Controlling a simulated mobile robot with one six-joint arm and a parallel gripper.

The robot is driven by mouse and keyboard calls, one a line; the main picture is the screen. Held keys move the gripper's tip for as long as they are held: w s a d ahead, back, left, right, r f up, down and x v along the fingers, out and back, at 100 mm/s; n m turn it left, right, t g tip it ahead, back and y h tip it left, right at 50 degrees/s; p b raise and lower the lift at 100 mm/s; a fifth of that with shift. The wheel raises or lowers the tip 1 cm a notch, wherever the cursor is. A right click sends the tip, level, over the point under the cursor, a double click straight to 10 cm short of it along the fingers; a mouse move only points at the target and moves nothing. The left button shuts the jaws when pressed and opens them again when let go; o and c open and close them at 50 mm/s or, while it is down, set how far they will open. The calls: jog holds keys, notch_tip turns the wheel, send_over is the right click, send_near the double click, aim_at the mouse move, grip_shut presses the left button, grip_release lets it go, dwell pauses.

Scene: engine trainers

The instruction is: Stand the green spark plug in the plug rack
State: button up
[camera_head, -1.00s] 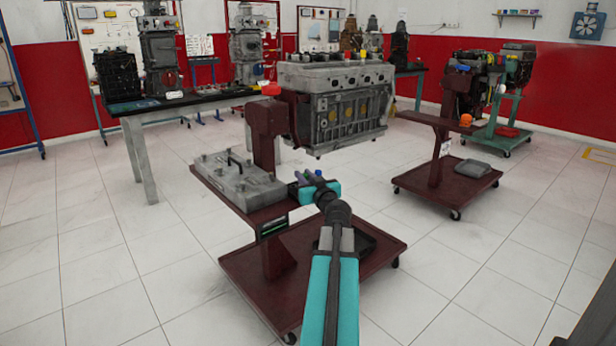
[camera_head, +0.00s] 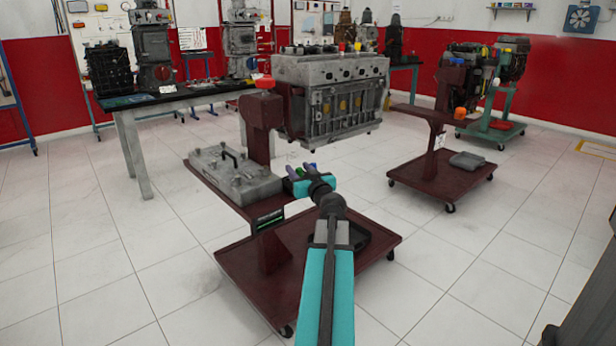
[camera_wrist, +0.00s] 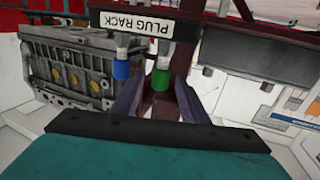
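The plug rack (camera_wrist: 132,24), a dark bar with a white label, shows upside down at the top of the wrist view. The green spark plug (camera_wrist: 161,80) is in the rack, its pale metal part reaching to the bar. It also shows as a small green spot in the head view (camera_head: 311,166). A blue plug (camera_wrist: 121,69) is beside it in the rack. My gripper (camera_wrist: 161,86) has one finger on each side of the green plug, with visible gaps, so it looks open. In the head view my gripper (camera_head: 306,180) is at the right end of the stand's shelf.
A grey cover (camera_head: 235,176) lies on the shelf left of my gripper. A grey engine block (camera_head: 330,98) hangs on the maroon stand (camera_head: 262,135) just behind. A second engine cart (camera_head: 440,177) stands to the right. The floor between is clear.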

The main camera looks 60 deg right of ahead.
jog(key=shift+v, duration=2.8)
jog(key=shift+s+a+f+b, duration=0.15)
jog(key=shift+b, duration=0.35)
jog(key=b+v, duration=0.2)
jog(key=b, duration=0.1)
jog(key=shift+s+b, duration=0.15)
jog(key=shift+b, duration=0.2)
jog(key=b, duration=0.4)
jog(key=shift+s+a, duration=0.2)
jog(key=shift+s, duration=0.1)
jog(key=b+v, duration=0.2)
jog(key=b, duration=0.5)
jog(key=b+v, duration=0.2)
jog(key=shift+s+a, duration=0.25)
jog(key=shift+s, duration=0.05)
